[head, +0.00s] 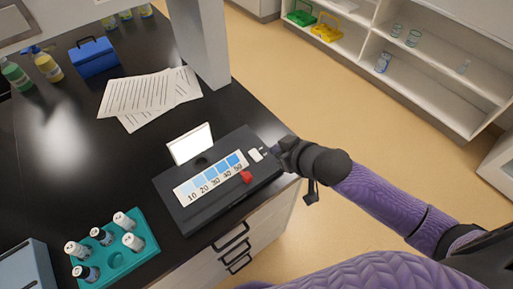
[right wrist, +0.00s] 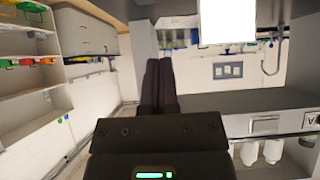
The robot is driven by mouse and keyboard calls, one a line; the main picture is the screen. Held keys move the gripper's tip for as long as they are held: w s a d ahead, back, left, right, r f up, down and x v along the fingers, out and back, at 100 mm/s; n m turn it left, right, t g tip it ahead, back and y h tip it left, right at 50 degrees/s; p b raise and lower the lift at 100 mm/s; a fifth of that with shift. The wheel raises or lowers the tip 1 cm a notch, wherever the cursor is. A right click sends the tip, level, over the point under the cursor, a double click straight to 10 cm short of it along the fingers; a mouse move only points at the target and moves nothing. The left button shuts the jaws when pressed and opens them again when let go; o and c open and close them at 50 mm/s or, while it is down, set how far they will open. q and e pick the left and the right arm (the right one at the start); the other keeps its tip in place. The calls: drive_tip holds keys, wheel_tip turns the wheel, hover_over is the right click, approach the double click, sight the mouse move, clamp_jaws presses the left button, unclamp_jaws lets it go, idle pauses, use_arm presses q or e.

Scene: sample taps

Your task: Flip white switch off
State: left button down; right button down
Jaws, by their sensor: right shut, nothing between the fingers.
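A dark box-shaped device (head: 225,192) lies near the right edge of the black bench, with a blue scale strip (head: 211,178) marked 10 to 50. A red slider knob (head: 246,177) sits beside the strip. The white switch (head: 255,154) is at the device's right end; its exact tilt is too small to tell. My right gripper (head: 275,149) is shut and empty, its fingertips close beside the switch; contact cannot be told. Its closed fingers (right wrist: 159,85) also show in the right wrist view. My left gripper is out of view.
A bright white panel (head: 190,144) stands behind the device. A teal rack (head: 115,262) with several vials is at front left. Papers (head: 150,95), a blue box (head: 93,57) and bottles stand farther back. A pale post (head: 200,45) rises behind; open floor lies right.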

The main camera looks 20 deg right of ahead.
drive_tip(key=b, duration=0.3)
hover_over(252, 150)
drive_tip(key=s+d, duration=0.1)
drive_tip(key=s, duration=0.2)
wheel_tip(252, 150, down, 6)
drive_tip(key=shift+r, duration=0.1)
drive_tip(key=f, duration=0.1)
drive_tip(key=f+b, duration=0.1)
drive_tip(key=shift+w+a+f, duration=0.15)
drive_tip(key=shift+w+f, duration=0.2)
drive_tip(key=shift+w+f+b, duration=0.1)
drive_tip(key=shift+f+b, duration=0.35)
drive_tip(key=shift+f, duration=0.2)
drive_tip(key=shift+f, duration=0.35)
drive_tip(key=shift+w, duration=0.1)
